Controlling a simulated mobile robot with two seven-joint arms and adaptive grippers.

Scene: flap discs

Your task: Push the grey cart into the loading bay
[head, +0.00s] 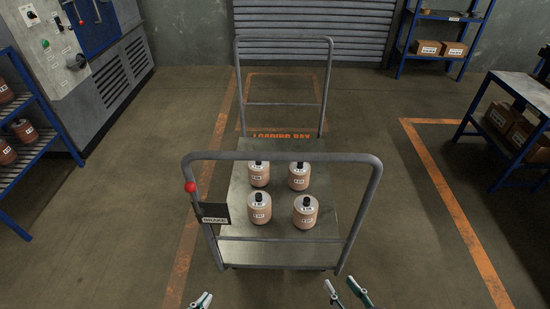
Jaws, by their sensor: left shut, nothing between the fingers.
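The grey cart (235,232) stands upright in the middle of the head view, with a tube handle at each end. Several orange jars with dark caps stand on its deck. A red knob (190,187) and a dark brake plate (214,213) are on the left of the near handle. The loading bay (285,84) is an orange floor outline with lettering, beyond the deck's far edge and partly behind the far handle. My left gripper (201,300) is shut and empty at the bottom edge. My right gripper (346,292) is open and empty, right of it. Both are apart from the cart.
A grey shutter (310,30) closes the wall behind the bay. A control cabinet (75,60) and a blue rack (35,145) stand left. A workbench (515,92) and a blue shelf with boxes (440,50) stand right. Floor beside the cart is clear.

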